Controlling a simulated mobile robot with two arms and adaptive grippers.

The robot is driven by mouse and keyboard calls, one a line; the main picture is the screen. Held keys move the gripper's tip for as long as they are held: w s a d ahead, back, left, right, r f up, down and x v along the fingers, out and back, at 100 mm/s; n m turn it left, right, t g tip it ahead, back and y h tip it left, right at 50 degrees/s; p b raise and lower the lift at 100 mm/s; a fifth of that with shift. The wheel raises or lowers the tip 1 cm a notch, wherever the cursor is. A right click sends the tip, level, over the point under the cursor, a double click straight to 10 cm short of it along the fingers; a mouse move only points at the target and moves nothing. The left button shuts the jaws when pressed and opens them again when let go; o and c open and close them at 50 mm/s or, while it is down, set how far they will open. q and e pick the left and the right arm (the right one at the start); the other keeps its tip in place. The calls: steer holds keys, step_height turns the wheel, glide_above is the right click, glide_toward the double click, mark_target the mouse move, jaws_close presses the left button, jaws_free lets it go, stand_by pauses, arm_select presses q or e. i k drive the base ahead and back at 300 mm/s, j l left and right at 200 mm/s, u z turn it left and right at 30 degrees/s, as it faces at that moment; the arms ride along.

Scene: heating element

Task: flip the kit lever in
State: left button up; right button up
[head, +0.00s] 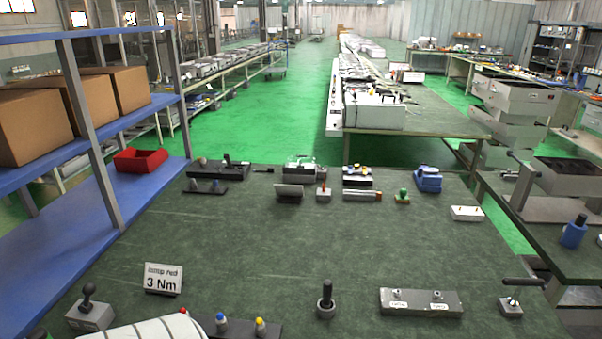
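Several lever-like parts stand on the dark green table (240,240); I cannot tell which one is the kit lever. A grey block with a black ball-knob lever (88,306) is at the front left, its stick roughly upright. A black upright handle on a round base (326,302) stands at front centre. A small grey block with a black bar handle (511,306) is at the front right; its bar lies roughly level. Neither of my grippers shows in the head view.
A white striped rounded object (140,331) is cut off at the bottom edge. A sign reading 3 Nm (163,280) and a grey labelled plate (421,302) are near the front. Fixtures line the back edge. Blue shelving (60,230) borders the left. The table's middle is clear.

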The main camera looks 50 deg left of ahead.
mark_target(89, 288)
steer(key=l+u, duration=0.2)
steer(key=u, duration=2.8)
steer(key=i+j+z, duration=0.1)
steer(key=j+z, duration=0.15)
steer(key=j, duration=0.4)
